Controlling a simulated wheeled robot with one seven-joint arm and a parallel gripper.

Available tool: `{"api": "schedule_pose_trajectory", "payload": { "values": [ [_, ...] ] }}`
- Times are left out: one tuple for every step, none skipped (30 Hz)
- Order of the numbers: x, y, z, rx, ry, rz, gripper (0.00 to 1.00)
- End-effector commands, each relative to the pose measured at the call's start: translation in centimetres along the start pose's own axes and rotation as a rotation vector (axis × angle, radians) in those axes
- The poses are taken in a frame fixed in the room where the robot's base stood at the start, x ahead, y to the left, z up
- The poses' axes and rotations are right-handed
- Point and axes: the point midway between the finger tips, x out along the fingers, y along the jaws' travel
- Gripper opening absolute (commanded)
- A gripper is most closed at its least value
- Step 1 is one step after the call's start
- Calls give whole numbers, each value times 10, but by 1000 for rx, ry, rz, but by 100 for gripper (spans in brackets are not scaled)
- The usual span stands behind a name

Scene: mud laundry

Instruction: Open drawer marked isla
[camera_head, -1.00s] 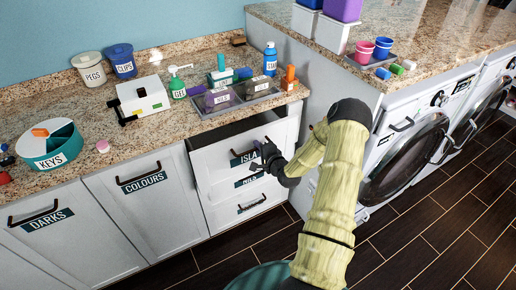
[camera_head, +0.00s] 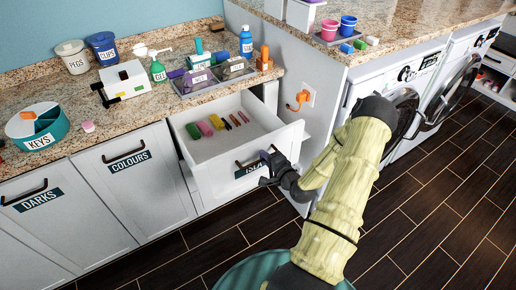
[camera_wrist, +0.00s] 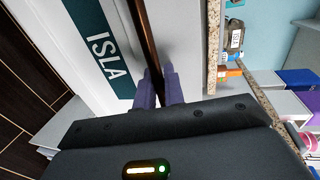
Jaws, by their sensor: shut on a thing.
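The drawer marked ISLA (camera_head: 222,175) is the top drawer of the white cabinet and stands well out from under the counter. Several coloured items lie inside it, green, pink, orange and dark. Its ISLA label (camera_wrist: 104,52) fills the left of the wrist view. My gripper (camera_head: 268,168) is at the drawer's front, and its purple fingers (camera_wrist: 161,88) are shut on the dark bar handle (camera_wrist: 147,45). In the head view my gripper hides part of the label and handle.
The counter (camera_head: 150,112) above holds a keys bowl (camera_head: 38,126), a white box (camera_head: 122,82) and a divided tray (camera_head: 212,80). Closed doors marked Darks (camera_head: 40,215) and Colours (camera_head: 130,180) are at left. Washing machines stand at right. The dark floor (camera_head: 215,255) in front is clear.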

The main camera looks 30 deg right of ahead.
Motion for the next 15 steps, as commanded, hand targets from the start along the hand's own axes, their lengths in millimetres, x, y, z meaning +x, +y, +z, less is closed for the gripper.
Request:
{"api": "schedule_pose_trajectory", "payload": {
  "values": [
    [-6,2,-1,2,2,3,0],
    [-9,3,-1,2,3,3,0],
    [-12,3,-1,2,3,2,0],
    [-14,4,-1,1,3,2,0],
    [-16,4,-1,0,2,1,0],
    [-17,4,-1,0,2,1,0],
    [-18,4,-1,-1,1,1,0],
    [-18,4,0,-1,1,1,0],
    [-19,5,0,-1,1,1,0],
    [-19,5,0,-1,1,1,0],
    [-19,5,0,-1,0,1,0],
    [-19,5,0,-1,0,1,0],
    [-18,5,0,-1,0,1,0],
    [-18,5,0,-1,0,1,0],
    [-18,5,0,-1,0,1,0]
  ]
}}
